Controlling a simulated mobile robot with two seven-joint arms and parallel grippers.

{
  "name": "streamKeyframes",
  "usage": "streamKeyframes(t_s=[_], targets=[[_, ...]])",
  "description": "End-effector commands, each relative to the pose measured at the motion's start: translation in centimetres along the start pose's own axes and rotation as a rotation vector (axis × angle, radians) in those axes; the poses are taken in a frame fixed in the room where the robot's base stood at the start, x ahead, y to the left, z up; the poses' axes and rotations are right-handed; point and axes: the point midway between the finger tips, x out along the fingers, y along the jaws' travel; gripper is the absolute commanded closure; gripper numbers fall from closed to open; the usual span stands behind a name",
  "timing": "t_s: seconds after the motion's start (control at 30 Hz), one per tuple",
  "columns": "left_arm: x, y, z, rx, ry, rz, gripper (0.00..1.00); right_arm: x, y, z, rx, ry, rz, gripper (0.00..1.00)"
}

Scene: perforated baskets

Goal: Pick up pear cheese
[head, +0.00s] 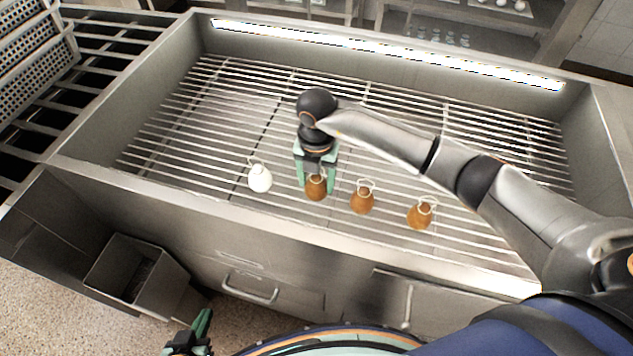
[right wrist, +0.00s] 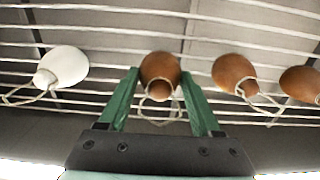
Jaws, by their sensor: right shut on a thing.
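Several pear-shaped cheeses with string loops stand in a row on the metal rack. One is white (head: 260,178) at the left of the row; it also shows in the right wrist view (right wrist: 63,66). The others are brown: one (head: 316,187) between the fingers of my right gripper (head: 316,180), one (head: 362,200) just right of it, and one (head: 420,214) furthest right. In the right wrist view, my right gripper (right wrist: 163,92) is shut on the brown cheese (right wrist: 160,70), green fingers on either side. My left gripper (head: 193,335) shows partly at the bottom edge, its jaw state unclear.
The slatted rack (head: 220,110) lies inside a steel basin with raised walls (head: 130,110). The rack behind the cheeses is clear. A steel front panel with a handle (head: 250,290) and a small open bin (head: 137,270) are below. Perforated baskets (head: 30,55) stand at upper left.

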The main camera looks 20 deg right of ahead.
Motion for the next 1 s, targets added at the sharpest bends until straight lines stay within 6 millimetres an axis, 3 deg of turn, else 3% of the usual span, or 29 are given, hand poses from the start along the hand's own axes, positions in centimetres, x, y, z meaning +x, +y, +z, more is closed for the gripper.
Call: streamKeyframes(t_s=[0.1,0.4,0.7,1.0], targets=[[-0.1,0.0,-0.1,0.0,0.0,0.0,1.0,-2.1,0.0,0.1,-0.001,-0.005,0.003,0.96],[0.2,0.0,0.2,0.0,0.0,0.0,1.0,-8.1,4.0,-3.6,-0.005,-0.005,0.005,0.96],[0.7,0.0,0.8,0.0,-0.004,0.001,1.0,-10.5,8.4,-8.0,-0.003,-0.002,0.001,0.96],[0.8,0.2,0.8,0.001,-0.006,0.007,1.0,-11.6,10.1,-9.6,-0.001,-0.002,0.0,0.96]])
